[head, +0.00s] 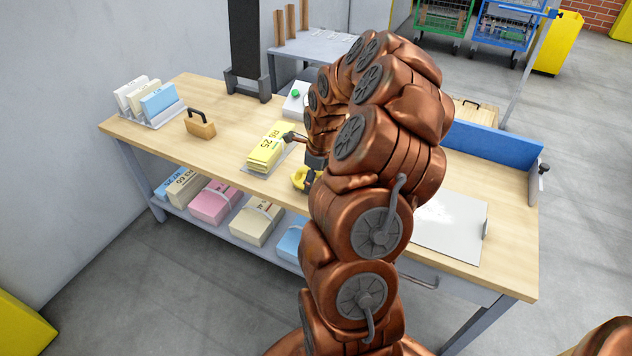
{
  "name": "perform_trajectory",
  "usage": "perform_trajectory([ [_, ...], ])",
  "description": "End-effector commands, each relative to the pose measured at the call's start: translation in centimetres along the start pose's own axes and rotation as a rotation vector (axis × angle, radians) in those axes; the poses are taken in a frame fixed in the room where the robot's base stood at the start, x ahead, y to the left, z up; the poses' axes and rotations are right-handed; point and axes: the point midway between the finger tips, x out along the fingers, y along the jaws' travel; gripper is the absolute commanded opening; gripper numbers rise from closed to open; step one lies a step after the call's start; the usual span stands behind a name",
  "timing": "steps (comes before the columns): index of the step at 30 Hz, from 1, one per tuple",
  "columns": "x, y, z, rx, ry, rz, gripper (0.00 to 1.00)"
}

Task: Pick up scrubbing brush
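A wooden block with a black arched handle, which looks like the scrubbing brush (201,128), lies on the left part of the wooden table (225,95) in the head view. My copper-coloured arm rises in the middle of the view and curls down over the table. My gripper (300,146) is small and dark, partly hidden by my arm, beside a stack of yellow papers (266,150). It is well to the right of the brush and apart from it. I cannot tell whether its fingers are open or shut.
A yellow object (300,181) sits close below my gripper. A rack of cards (150,101) stands at the table's left end, and a dark post (244,45) behind. Paper bundles (213,201) fill the lower shelf. A blue panel (490,144) edges the right side.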

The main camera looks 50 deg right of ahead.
Motion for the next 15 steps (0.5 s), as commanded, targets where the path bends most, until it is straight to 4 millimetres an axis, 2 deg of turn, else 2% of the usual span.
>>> perform_trajectory([
  [5, -0.8, 0.0, 0.1, 0.001, 0.001, 0.0, 0.23],
  [11, -3.6, -0.1, 0.4, 0.0, 0.0, -0.005, 0.23],
  [15, -4.0, -2.2, -1.7, 0.008, 0.0, -0.003, 0.23],
])
